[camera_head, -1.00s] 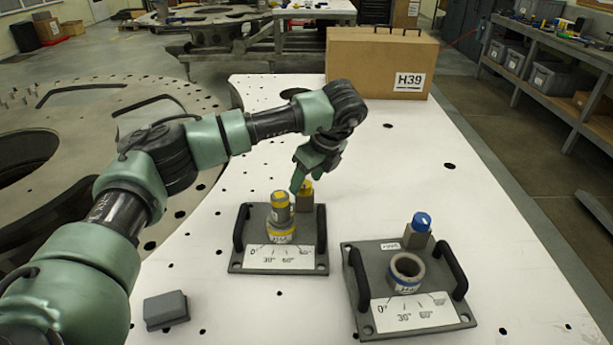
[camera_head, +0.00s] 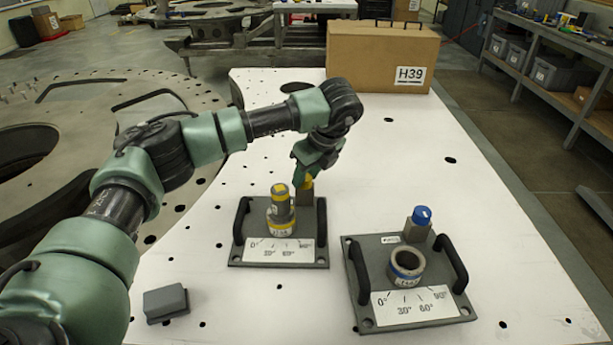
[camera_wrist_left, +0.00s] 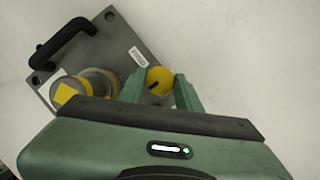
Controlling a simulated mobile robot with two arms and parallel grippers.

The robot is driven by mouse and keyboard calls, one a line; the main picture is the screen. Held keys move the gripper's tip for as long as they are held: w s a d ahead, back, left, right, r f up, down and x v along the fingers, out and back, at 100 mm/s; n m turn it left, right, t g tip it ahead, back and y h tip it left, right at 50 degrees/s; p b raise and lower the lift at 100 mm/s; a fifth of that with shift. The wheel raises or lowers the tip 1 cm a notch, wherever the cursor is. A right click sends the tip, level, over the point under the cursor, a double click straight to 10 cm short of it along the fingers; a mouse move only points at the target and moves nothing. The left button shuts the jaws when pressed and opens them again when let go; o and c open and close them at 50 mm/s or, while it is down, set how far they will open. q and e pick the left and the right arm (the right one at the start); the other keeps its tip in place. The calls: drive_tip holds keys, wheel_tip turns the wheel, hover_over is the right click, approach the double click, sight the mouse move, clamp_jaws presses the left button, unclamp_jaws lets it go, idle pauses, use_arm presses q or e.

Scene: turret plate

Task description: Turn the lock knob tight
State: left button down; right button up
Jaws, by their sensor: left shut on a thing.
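The left plate (camera_head: 237,259) carries a grey post with yellow bands (camera_head: 281,208), seated in a yellow-ringed socket. Behind the post, to its right, stands a grey block topped by the yellow lock knob (camera_head: 307,184). My left gripper (camera_head: 304,176) reaches down over this knob and partly hides it. In the left wrist view the yellow lock knob (camera_wrist_left: 159,79), with a dark mark on its face, lies between the two green fingers, and my left gripper (camera_wrist_left: 160,90) is shut on it. My right gripper is in neither view.
A second plate (camera_head: 357,311) at the right has an empty blue-ringed socket (camera_head: 406,265) and a blue knob (camera_head: 422,215). A grey box (camera_head: 165,303) lies at the front left. A cardboard case marked H39 (camera_head: 370,60) stands at the back. The white table right of the plates is clear.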

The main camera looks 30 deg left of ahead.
use_arm(q)
drive_tip(key=m+b, duration=0.2)
drive_tip(key=m+t+b, duration=0.1)
drive_tip(key=b, duration=0.1)
drive_tip(key=m+t+h+b, duration=0.1)
drive_tip(key=m+b, duration=0.1)
drive_tip(key=shift+s+a+f+m+b, duration=0.1)
drive_tip(key=shift+s+f+m+b, duration=0.05)
drive_tip(key=shift+f+m+b, duration=0.15)
drive_tip(key=m+h+b, duration=0.1)
drive_tip(key=m+b, duration=0.1)
drive_tip(key=shift+a+r+m+t, duration=0.1)
drive_tip(key=shift+r+m+t, duration=0.05)
drive_tip(key=shift+m+t, duration=0.2)
drive_tip(key=m+h+b, duration=0.1)
drive_tip(key=m, duration=0.1)
drive_tip(key=shift+r+m, duration=0.1)
drive_tip(key=shift+m, duration=0.25)
drive_tip(key=shift+a+m+h+b, duration=0.1)
drive_tip(key=shift+m+h+b, duration=0.3)
drive_tip(key=shift+m, duration=0.5)
drive_tip(key=shift+a+r+m+h, duration=0.1)
drive_tip(key=shift+m+h, duration=0.7)
drive_tip(key=shift+m, duration=1.5)
drive_tip(key=c, duration=1)
unclamp_jaws()
drive_tip(key=shift+o, duration=0.2)
